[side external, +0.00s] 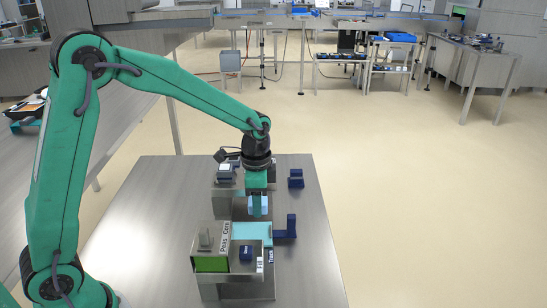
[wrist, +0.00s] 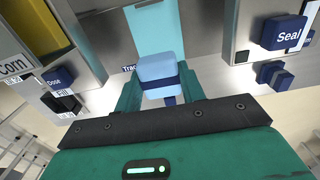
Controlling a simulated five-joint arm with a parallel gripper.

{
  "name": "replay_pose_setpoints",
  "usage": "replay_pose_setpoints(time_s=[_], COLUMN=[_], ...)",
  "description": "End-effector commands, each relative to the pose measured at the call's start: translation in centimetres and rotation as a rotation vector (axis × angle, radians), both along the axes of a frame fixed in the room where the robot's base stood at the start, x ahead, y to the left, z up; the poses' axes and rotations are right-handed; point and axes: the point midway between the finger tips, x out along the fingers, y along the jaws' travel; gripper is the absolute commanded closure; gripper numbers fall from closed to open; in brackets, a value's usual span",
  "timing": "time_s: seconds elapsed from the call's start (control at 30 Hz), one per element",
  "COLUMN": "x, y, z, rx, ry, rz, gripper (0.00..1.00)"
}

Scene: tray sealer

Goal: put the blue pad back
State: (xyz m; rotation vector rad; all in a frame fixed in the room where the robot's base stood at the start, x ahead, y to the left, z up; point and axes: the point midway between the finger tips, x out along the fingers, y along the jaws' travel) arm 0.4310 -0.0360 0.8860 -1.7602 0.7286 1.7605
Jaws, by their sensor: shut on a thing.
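My gripper (side external: 257,196) points down over the machine, its green fingers shut on a light blue pad (side external: 258,208). In the wrist view my gripper (wrist: 161,82) has one finger on each side of the pad (wrist: 160,68). A dark blue piece shows just below the pad between the fingers; I cannot tell whether it is part of it. A pale blue strip (wrist: 153,28) runs behind the pad, beside a partly hidden label. The strip also shows in the side view (side external: 251,235). I cannot tell whether the pad touches anything below.
The grey hopper box (side external: 228,238) marked Peas and Corn stands in front of my gripper. A dark blue angled piece (side external: 290,228) sticks out at the right. In the wrist view a Seal block (wrist: 284,32) is at the right and a Dose block (wrist: 58,77) at the left. The table's left side is bare.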

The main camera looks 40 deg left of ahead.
Motion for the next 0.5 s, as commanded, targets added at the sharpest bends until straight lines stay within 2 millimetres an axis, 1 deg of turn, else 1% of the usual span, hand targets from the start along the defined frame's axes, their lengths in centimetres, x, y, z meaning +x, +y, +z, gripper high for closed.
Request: replay_pose_setpoints(time_s=[0.13, 0.27, 0.37, 0.5], x=[0.6, 1.6, 2.7, 4.5], y=[-0.6, -1.7, -3.0, -5.5], z=[0.0, 0.2, 0.3, 0.5], rx=[-0.001, 0.000, 0.000, 0.000], ry=[-0.001, 0.000, -0.001, 0.000], rz=[-0.002, -0.003, -0.004, -0.005], gripper=[0.82, 0.82, 0.82, 0.82])
